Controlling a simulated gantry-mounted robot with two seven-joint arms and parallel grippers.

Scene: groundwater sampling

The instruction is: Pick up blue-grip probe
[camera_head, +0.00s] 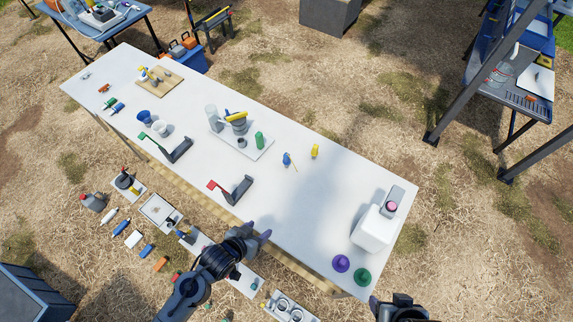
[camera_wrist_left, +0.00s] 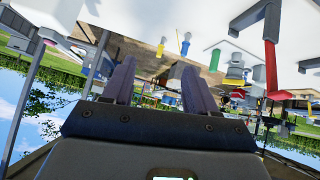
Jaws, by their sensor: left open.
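A blue-handled piece also shows in the left wrist view (camera_wrist_left: 185,46), beyond the fingers. My left gripper (camera_head: 258,233) is open and empty at the table's front edge, well short of the probe. Its two fingers stand apart in the left wrist view (camera_wrist_left: 156,80). My right gripper is only partly seen at the bottom edge; its jaw opening is hidden.
A tray (camera_head: 256,150) with bottles sits left of the probe.

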